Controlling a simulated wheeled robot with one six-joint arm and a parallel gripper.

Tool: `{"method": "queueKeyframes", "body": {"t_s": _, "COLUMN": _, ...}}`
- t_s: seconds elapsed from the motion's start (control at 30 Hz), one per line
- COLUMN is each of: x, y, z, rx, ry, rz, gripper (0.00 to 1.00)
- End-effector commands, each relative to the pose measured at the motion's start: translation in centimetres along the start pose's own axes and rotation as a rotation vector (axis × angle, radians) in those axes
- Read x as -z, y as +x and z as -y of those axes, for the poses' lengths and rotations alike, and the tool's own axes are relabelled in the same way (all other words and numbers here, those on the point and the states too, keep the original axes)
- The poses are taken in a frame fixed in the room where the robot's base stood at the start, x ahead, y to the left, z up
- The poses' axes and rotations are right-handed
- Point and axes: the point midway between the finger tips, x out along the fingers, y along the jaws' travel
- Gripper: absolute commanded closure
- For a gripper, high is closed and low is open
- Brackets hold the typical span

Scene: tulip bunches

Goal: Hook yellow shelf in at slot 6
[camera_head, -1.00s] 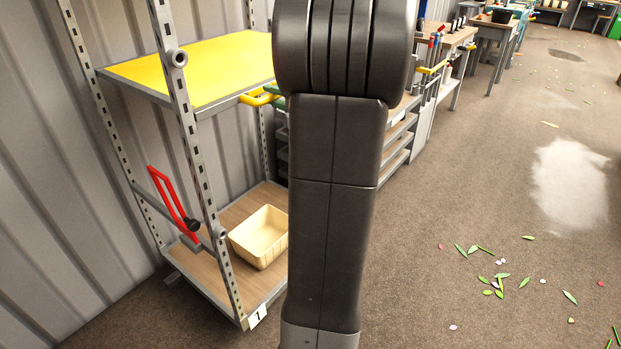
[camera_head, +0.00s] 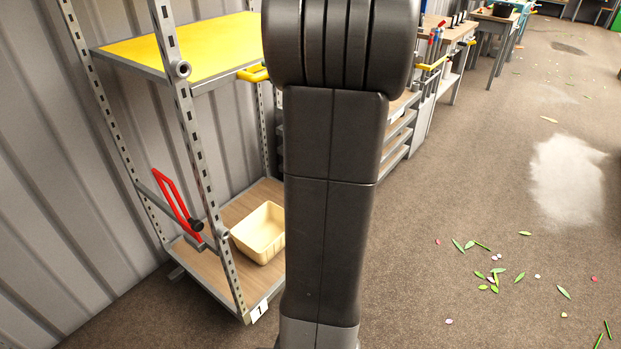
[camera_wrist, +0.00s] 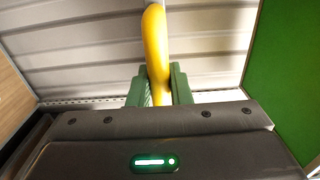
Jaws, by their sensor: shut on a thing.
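The yellow shelf (camera_head: 185,42) has a yellow top and grey rim. It is inside the grey slotted posts (camera_head: 191,125) of the trolley in the head view, high above the base deck, and looks about level. Its yellow handle (camera_head: 252,74) is at the front right. In the wrist view my gripper (camera_wrist: 159,88), with green fingers, is shut on the yellow handle (camera_wrist: 155,45). In the head view my arm hides the gripper and the shelf's right end. I cannot tell whether the shelf's corners touch the posts, or which slot is number 6.
The trolley's wooden deck (camera_head: 200,263) carries a cream crate (camera_head: 259,233), with a red bar (camera_head: 177,208) at its left and a tag "1" (camera_head: 259,310). A corrugated wall (camera_head: 60,200) is behind. Workbenches (camera_head: 440,55) stand beyond; the floor at right is open, with scattered leaves.

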Motion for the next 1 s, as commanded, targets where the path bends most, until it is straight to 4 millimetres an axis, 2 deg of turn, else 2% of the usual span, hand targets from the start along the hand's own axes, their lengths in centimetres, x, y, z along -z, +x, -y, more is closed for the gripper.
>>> {"method": "queueKeyframes", "body": {"t_s": 0.03, "x": 0.0, "y": 0.0, "z": 1.1, "rx": 0.006, "ry": -0.004, "rz": 0.000, "gripper": 1.00}}
{"method": "queueKeyframes", "body": {"t_s": 0.1, "x": 0.0, "y": 0.0, "z": 2.1, "rx": 0.006, "ry": -0.004, "rz": 0.000, "gripper": 1.00}}
{"method": "queueKeyframes", "body": {"t_s": 0.53, "x": 0.0, "y": 0.0, "z": 7.3, "rx": 0.007, "ry": -0.005, "rz": 0.000, "gripper": 1.00}}
{"method": "queueKeyframes", "body": {"t_s": 0.7, "x": 0.0, "y": 0.0, "z": 8.2, "rx": 0.006, "ry": -0.004, "rz": 0.000, "gripper": 1.00}}
{"method": "queueKeyframes", "body": {"t_s": 0.93, "x": 0.0, "y": 0.0, "z": 8.1, "rx": 0.005, "ry": -0.003, "rz": -0.001, "gripper": 1.00}}
{"method": "queueKeyframes", "body": {"t_s": 0.97, "x": 0.0, "y": 0.0, "z": 8.1, "rx": 0.005, "ry": -0.003, "rz": -0.001, "gripper": 0.80}}
{"method": "queueKeyframes", "body": {"t_s": 1.0, "x": 0.0, "y": 0.0, "z": 8.1, "rx": 0.005, "ry": -0.003, "rz": -0.001, "gripper": 0.72}}
